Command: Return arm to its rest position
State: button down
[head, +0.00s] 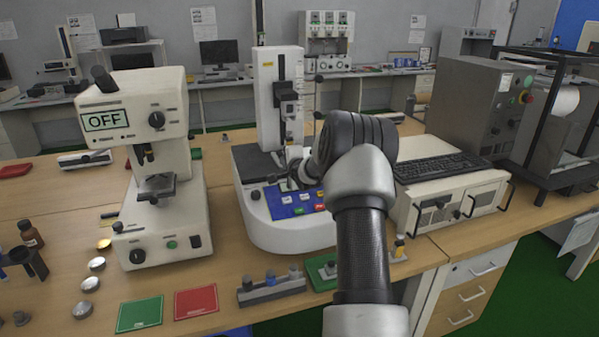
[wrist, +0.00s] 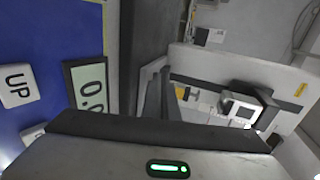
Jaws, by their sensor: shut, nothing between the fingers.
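My arm reaches over the bench in the head view, its dark wrist bent over a white testing machine (head: 285,229). My gripper (head: 285,170) is at the front of this machine, above its blue control panel (head: 283,205), partly hidden by my wrist. The wrist view shows my gripper (wrist: 155,92) shut and empty. The same blue panel (wrist: 45,60) fills that view's left side, with an UP button (wrist: 17,86) and a small display (wrist: 90,87). I cannot tell whether my gripper touches the panel.
A cream instrument (head: 160,225) with an OFF display stands left of the machine. A keyboard (head: 440,167) on a cream box (head: 455,203) is to the right. Green (head: 140,314) and red (head: 196,302) mats and a grey block (head: 271,290) lie along the front.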

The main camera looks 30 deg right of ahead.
jog(key=v, duration=1)
jog(key=s+a+r+n+g+y, duration=0.1)
jog(key=s+a+r+n+g, duration=0.2)
jog(key=a, duration=0.7)
jog(key=s+a+r+n+g, duration=0.1)
jog(key=s+a+r+n, duration=0.4)
jog(key=a, duration=0.4)
jog(key=s+a+n+g+y, duration=0.1)
jog(key=s+a+n+g, duration=0.1)
jog(key=s+a+n, duration=0.9)
jog(key=s+a+n+g+y, duration=0.25)
jog(key=s+a, duration=0.55)
jog(key=s, duration=0.9)
jog(key=s+d+r+h+p, duration=0.1)
jog(key=s+d+r+p, duration=0.3)
jog(key=d, duration=0.3)
notch_tip(320, 180, up, 10)
jog(key=p, duration=0.9)
jog(key=shift+s+r+m, duration=0.2)
jog(key=shift+m, duration=0.25)
